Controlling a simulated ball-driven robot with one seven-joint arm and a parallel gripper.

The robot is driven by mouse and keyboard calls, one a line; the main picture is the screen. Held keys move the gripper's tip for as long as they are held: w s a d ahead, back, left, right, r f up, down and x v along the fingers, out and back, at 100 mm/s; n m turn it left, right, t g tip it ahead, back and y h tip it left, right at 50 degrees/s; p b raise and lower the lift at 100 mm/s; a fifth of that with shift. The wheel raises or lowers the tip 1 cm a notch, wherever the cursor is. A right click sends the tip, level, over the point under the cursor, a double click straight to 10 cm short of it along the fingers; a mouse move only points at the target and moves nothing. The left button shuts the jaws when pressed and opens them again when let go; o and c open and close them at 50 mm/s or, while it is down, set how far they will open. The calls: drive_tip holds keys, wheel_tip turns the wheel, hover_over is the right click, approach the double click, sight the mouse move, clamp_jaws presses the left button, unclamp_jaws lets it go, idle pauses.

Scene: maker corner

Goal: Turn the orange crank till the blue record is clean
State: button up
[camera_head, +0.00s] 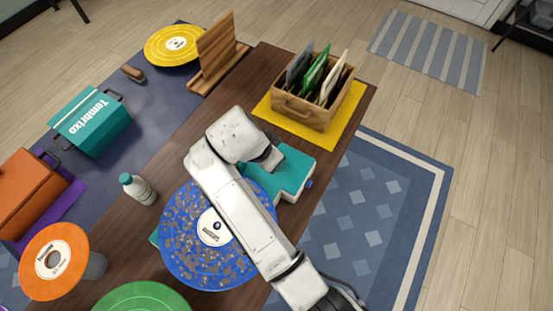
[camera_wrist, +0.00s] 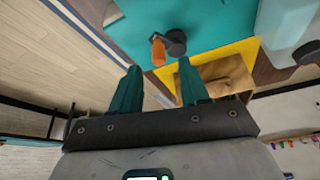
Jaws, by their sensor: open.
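The blue record (camera_head: 183,238) has a white label and is spotted with grey-brown patches of dirt. It sits tilted at the teal machine (camera_head: 293,172), and my white arm covers part of its right side. In the wrist view the orange crank (camera_wrist: 158,52) sticks out from a dark round hub (camera_wrist: 176,40) on the teal machine's face. My gripper (camera_wrist: 158,68) is open and empty, its two teal fingers on either side of the crank's line. The handle shows just beyond the fingertips; whether it lies between them in depth I cannot tell. The head view hides the crank and fingers.
A wooden crate (camera_head: 293,110) of record sleeves stands on a yellow mat (camera_head: 345,127) behind the machine. A white bottle (camera_head: 138,187) stands left of the blue record. Orange (camera_head: 42,275), green (camera_head: 135,299) and yellow (camera_head: 160,46) records are around. A teal box (camera_head: 100,140) lies left.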

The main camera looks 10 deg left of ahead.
drive_tip(key=v, duration=0.5)
drive_tip(key=shift+s+r+b, duration=0.15)
drive_tip(key=shift+r+b, duration=0.15)
idle(0.9)
